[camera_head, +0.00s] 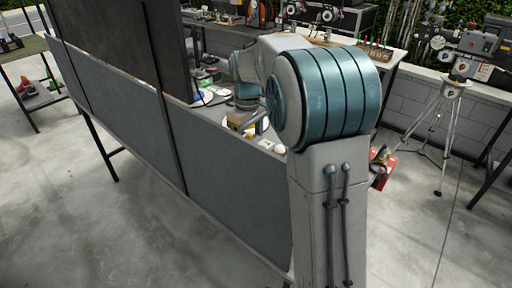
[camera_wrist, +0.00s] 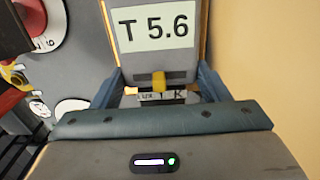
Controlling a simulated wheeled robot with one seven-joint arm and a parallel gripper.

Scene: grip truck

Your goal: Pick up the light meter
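In the wrist view, a grey panel-like thing with a pale label reading "T 5.6" (camera_wrist: 157,30) lies just ahead of my gripper; it may be the light meter, but I cannot be sure. A small yellow part (camera_wrist: 159,82) shows below the label. My gripper (camera_wrist: 158,72) has its two blue-grey fingers apart, one along each side of this thing. I cannot tell whether they touch or press it. In the head view my arm hides most of the gripper, and I cannot make out the light meter there.
A tan surface (camera_wrist: 262,50) rises close on the right in the wrist view. A red-and-white round thing (camera_wrist: 62,28) lies left. In the head view a grey panel (camera_head: 235,190) stands along the near table edge; small items, including a white round one (camera_head: 280,149), lie behind it.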

